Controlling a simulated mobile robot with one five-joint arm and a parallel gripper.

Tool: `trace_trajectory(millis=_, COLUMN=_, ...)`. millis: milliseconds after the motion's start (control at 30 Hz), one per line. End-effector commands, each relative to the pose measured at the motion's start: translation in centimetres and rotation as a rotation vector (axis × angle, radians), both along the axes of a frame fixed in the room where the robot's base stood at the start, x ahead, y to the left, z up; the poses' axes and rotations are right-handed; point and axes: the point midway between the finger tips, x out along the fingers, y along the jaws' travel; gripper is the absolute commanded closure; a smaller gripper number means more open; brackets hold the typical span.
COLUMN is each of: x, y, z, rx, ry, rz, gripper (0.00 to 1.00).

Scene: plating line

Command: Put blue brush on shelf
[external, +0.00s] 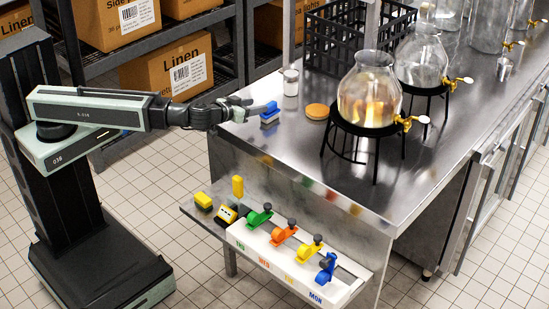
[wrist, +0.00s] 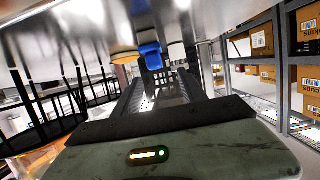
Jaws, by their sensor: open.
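The blue brush (external: 269,112) has pale bristles underneath. It rests on the steel counter (external: 275,140) near its left end. In the wrist view the brush (wrist: 150,55) shows just beyond the far end of my fingers. My gripper (external: 247,106) is open and empty at the counter's left edge, level with the brush and just left of it. In the wrist view my gripper (wrist: 163,88) points at the brush; I cannot tell whether the fingertips touch it. A low metal shelf (external: 205,215) juts from the counter's front; a dark rack (external: 110,55) with shelves stands behind.
A round orange-tan pad (external: 317,111) and a white jar (external: 290,82) stand near the brush. Glass dispensers (external: 368,90) on black stands and a black crate (external: 345,40) are farther right. The low shelf holds yellow items (external: 238,187) and a white rail (external: 290,262) with coloured clamps.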

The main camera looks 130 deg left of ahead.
Motion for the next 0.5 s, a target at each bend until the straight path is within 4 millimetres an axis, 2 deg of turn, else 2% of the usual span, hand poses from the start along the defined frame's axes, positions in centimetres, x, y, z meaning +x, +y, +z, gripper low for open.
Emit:
trace_trajectory(millis=133, x=0.0, y=0.5, z=-0.3, rx=-0.001, ry=0.0, rz=0.001, gripper=0.51)
trace_trajectory(millis=300, x=0.1, y=2.4, z=-1.0, rx=-0.001, ry=0.002, rz=0.002, gripper=0.51)
trace_trajectory(millis=500, x=0.3, y=3.3, z=-1.5, rx=-0.002, ry=0.001, rz=0.001, gripper=0.51)
